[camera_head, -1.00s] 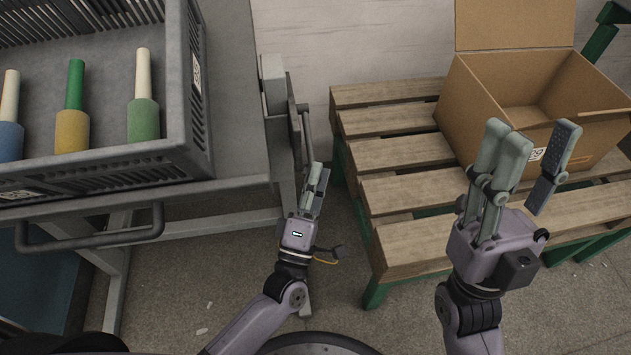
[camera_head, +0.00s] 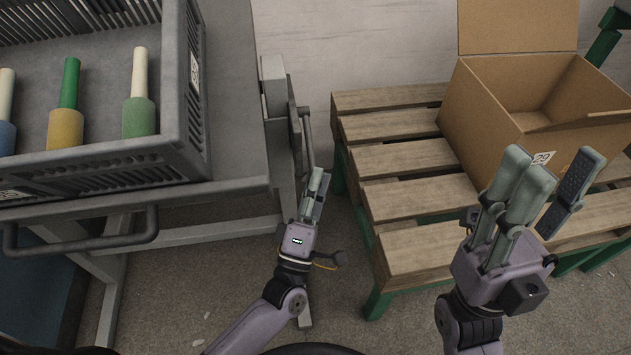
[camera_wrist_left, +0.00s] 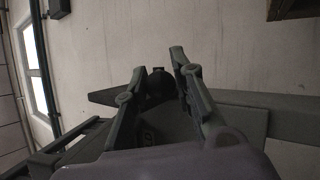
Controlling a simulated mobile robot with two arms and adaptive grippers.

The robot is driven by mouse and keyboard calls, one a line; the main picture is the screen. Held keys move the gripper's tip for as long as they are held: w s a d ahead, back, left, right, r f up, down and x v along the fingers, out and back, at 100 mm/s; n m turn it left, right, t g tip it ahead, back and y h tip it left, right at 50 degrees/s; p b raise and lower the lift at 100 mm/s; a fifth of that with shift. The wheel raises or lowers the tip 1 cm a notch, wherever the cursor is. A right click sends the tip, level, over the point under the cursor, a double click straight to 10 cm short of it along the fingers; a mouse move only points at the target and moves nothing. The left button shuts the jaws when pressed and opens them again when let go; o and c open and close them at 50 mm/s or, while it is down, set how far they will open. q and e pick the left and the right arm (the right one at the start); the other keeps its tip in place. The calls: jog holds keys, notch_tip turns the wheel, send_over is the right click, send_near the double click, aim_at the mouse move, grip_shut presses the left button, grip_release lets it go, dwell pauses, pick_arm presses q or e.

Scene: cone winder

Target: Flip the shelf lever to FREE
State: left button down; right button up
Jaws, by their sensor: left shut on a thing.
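The lever (camera_head: 308,140) is a thin grey bar on the right side of the grey metal table, running down to my left gripper. My left gripper (camera_head: 318,183) is at the lower end of this bar. In the left wrist view, its fingers (camera_wrist_left: 155,70) stand either side of a dark round knob (camera_wrist_left: 160,86) and are shut on it. The fingers partly hide the lever's end. No FREE marking can be read. My right gripper (camera_head: 552,172) is open and empty, in front of the cardboard box.
A grey crate (camera_head: 190,120) with several coloured cones stands on the metal table (camera_head: 238,90) at left. A slatted wooden pallet (camera_head: 405,160) on green legs bears an open cardboard box (camera_head: 485,110) at right. Bare floor shows between table and pallet.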

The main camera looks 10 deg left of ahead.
pick_arm(q)
jog(key=c, duration=1.3)
grip_release()
jog(key=v, duration=1.2)
